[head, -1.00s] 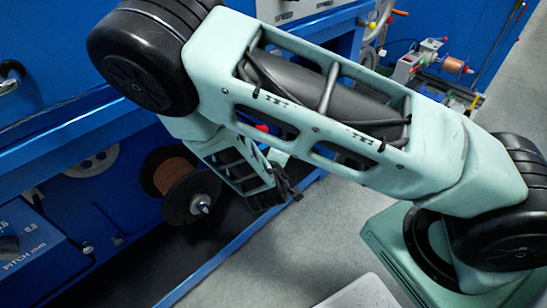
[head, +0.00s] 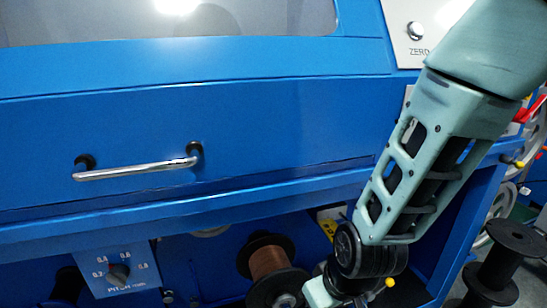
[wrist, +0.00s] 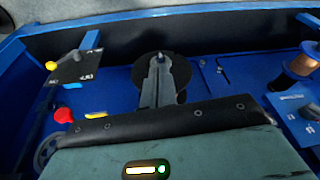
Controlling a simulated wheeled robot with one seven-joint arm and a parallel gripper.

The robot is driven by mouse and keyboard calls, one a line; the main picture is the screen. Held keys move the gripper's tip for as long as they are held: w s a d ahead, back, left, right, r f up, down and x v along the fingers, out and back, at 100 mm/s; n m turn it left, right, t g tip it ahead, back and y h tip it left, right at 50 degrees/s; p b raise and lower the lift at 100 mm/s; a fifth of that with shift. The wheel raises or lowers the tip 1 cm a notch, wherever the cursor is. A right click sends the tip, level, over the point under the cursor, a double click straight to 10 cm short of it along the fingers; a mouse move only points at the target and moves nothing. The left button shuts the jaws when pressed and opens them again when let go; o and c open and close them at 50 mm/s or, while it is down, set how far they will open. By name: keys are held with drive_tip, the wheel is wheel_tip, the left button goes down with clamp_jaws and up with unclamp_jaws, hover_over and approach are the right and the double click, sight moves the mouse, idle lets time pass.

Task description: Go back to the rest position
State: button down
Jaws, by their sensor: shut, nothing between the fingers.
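My gripper (wrist: 158,70) shows in the wrist view as grey fingers, shut and with nothing between them. The fingers point at a black disc (wrist: 181,70) on the blue panel. I cannot tell from this view how far apart they are. In the head view my arm comes down from the upper right, and its lower end leaves the bottom edge. My gripper is not seen there.
In the head view a blue machine with a chrome handle (head: 135,172) fills the left. A copper spool (head: 268,262) sits under its ledge, beside a PITCH knob (head: 119,272). A black spool (head: 503,262) stands at right. The wrist view shows a red knob (wrist: 64,115).

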drive_tip(key=s+d+r+n+g+h, duration=0.1)
drive_tip(key=s+d+r+n+g, duration=0.3)
drive_tip(key=s+r, duration=0.9)
wheel_tip(320, 180, up, 24)
drive_tip(key=d+m+t+p, duration=0.1)
drive_tip(key=p, duration=2.2)
drive_tip(key=shift+f+m+p, duration=0.15)
drive_tip(key=shift+m+p, duration=0.15)
drive_tip(key=shift+m, duration=0.1)
drive_tip(key=shift+d, duration=0.1)
